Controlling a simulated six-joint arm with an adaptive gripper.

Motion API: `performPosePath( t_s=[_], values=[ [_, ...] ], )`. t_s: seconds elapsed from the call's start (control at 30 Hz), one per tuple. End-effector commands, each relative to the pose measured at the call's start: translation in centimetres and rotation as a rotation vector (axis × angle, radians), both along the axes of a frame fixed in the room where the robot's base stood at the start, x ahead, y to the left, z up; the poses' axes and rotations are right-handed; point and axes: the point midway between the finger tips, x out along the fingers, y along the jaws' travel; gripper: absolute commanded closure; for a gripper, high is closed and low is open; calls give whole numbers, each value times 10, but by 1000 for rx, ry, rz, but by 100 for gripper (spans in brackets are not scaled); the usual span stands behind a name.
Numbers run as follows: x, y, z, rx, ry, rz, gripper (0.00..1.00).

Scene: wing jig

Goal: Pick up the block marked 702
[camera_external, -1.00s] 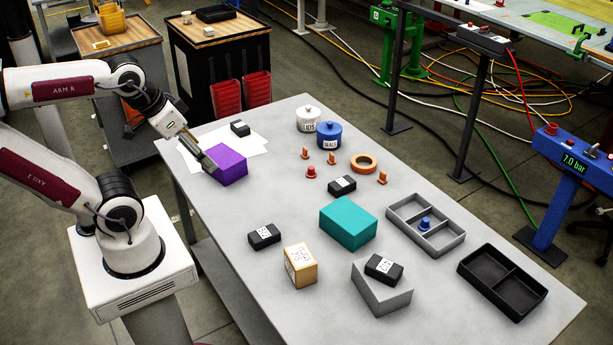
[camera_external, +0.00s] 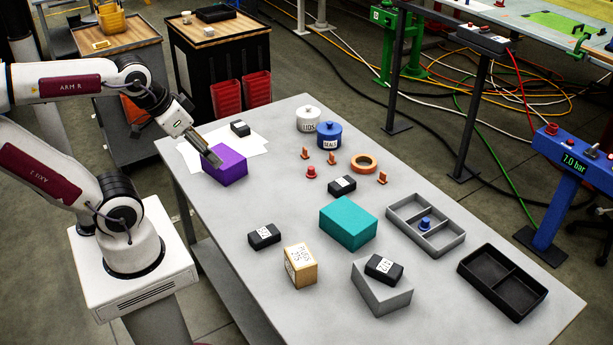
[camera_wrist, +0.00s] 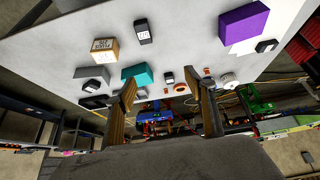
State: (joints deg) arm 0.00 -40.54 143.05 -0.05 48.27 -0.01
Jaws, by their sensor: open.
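Several small black blocks with white labels lie about; I cannot read the digits surely enough to tell which is 702. One (camera_external: 264,236) lies left of the tan box and also shows in the wrist view (camera_wrist: 143,32). One (camera_external: 342,185) lies mid-table behind the teal box. One (camera_external: 240,128) lies by the white paper at the far left. One (camera_external: 384,268) rests on a grey box (camera_external: 383,295). My gripper (camera_external: 215,160) is open and empty, close above or beside the purple box; contact is unclear. Its two fingers (camera_wrist: 166,98) stand apart in the wrist view.
The purple box (camera_external: 226,168), teal box (camera_external: 348,224) and tan box (camera_external: 301,266) stand on the grey table (camera_external: 215,220). A grey divided tray (camera_external: 458,243) and a black one (camera_external: 502,284) are at right. Lidded pots, orange cones and a ring sit farther back.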

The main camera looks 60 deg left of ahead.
Motion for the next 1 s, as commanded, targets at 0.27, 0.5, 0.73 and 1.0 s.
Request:
performPosePath(
  t_s=[0.27, 0.5, 0.73, 1.0],
  values=[
    [51, -1, -8, -3, -51, 1, 46],
    [101, -1, -19, -5, -109, 3, 46],
    [146, -1, -34, -6, -164, 6, 46],
    [194, -1, -55, -8, -230, 9, 46]
  ],
)
